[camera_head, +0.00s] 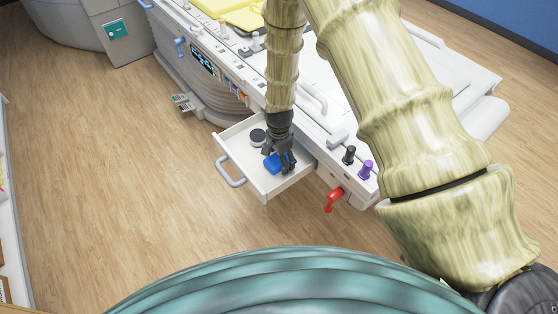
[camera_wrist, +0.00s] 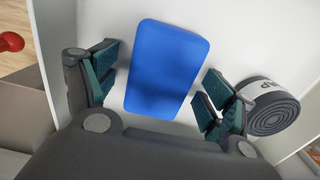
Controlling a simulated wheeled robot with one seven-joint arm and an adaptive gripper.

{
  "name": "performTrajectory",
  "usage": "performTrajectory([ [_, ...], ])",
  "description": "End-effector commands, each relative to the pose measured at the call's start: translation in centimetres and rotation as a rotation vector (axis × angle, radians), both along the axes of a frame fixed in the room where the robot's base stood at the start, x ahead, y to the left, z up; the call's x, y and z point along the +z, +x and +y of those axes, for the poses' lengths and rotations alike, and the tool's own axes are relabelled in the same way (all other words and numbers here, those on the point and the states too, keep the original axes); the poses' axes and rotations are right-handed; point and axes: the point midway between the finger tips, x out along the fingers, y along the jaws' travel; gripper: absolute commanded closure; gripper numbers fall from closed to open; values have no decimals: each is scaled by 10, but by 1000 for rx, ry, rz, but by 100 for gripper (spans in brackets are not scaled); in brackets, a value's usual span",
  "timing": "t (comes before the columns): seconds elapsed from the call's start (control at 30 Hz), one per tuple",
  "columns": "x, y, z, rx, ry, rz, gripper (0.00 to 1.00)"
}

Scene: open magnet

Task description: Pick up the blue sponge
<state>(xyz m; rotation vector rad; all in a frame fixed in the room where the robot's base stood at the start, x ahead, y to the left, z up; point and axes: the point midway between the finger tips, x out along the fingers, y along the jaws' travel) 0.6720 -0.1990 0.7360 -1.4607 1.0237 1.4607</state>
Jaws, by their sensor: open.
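The blue sponge (camera_wrist: 168,66) lies flat on the white floor of an open drawer (camera_head: 233,148). In the wrist view it sits between the two spread fingers of my gripper (camera_wrist: 160,88), with a gap on each side. In the head view my gripper (camera_head: 280,165) reaches down into the drawer over the sponge (camera_head: 272,163) and partly hides it. My gripper is open and holds nothing.
A dark grey roll (camera_wrist: 272,108) lies in the drawer right of the fingers in the wrist view. Drawer walls stand close around. A red handle (camera_head: 334,199), a black knob (camera_head: 349,155) and a purple knob (camera_head: 366,169) are right of the drawer.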

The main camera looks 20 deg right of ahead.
Motion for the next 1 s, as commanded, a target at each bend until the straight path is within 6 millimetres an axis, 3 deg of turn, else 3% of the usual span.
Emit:
performTrajectory([
  [0.07, 0, 0, 0, 0, 0, 0, 19],
  [0.3, 0, 0, 0, 0, 0, 0, 59],
  [0.73, 5, 1, 0, 1, 0, -1, 59],
  [1.0, 35, 1, 0, -1, 0, -3, 59],
])
